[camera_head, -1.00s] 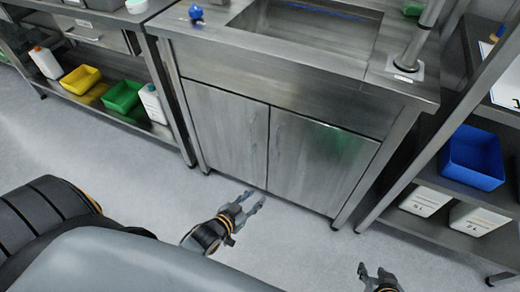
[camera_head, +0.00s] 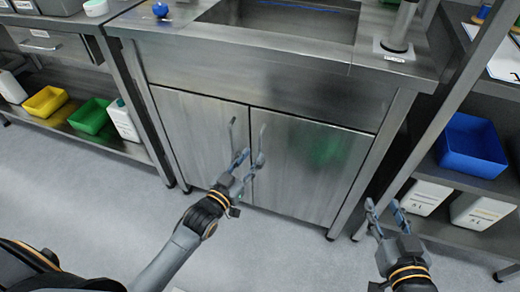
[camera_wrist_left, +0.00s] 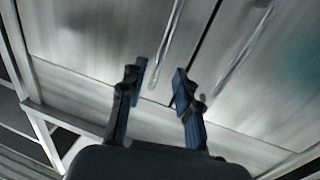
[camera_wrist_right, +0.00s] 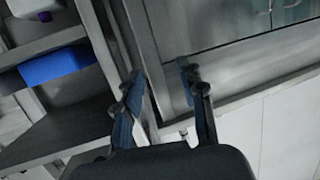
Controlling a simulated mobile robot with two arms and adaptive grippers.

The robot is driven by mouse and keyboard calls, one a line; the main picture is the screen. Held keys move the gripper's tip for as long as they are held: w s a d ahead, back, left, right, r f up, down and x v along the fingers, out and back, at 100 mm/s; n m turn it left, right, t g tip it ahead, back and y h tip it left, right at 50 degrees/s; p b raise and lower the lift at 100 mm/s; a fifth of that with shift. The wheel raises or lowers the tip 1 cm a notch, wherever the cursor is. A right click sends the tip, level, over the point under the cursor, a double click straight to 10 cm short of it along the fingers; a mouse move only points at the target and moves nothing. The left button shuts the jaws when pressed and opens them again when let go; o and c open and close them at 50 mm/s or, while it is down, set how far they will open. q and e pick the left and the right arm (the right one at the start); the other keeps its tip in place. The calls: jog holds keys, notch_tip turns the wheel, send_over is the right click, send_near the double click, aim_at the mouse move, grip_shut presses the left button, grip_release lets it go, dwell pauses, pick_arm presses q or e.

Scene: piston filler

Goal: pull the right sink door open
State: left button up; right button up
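The right sink door (camera_head: 312,165) is a grey metal panel, shut, beside the left sink door (camera_head: 202,135) under the sink. Each door has a thin vertical bar handle by the middle seam; the right door's handle (camera_head: 261,143) also shows in the left wrist view (camera_wrist_left: 240,55). My left gripper (camera_head: 251,158) is open in front of the seam, near the lower ends of both handles. In the left wrist view its fingers (camera_wrist_left: 160,82) are apart with nothing held. My right gripper (camera_head: 384,208) is open and empty, low in front of the cabinet's right leg.
A shelf at the right holds a blue bin (camera_head: 470,146) and white containers (camera_head: 424,197), close to my right gripper. A left shelf holds a yellow bin (camera_head: 46,101) and a green bin (camera_head: 91,116). The floor (camera_head: 300,255) before the doors is clear.

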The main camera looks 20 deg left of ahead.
aim_at(260, 149)
pick_arm(q)
jog(key=shift+b+x, duration=0.6)
jog(key=shift+x, duration=2.25)
pick_arm(e)
notch_tip(260, 149, up, 7)
jog(key=w+a+t+y, duration=0.1)
jog(key=t, duration=0.3)
jog(key=shift+a, duration=0.15)
pick_arm(q)
jog(key=shift+c, duration=0.4)
pick_arm(e)
jog(key=shift+f, duration=0.1)
pick_arm(q)
grip_shut()
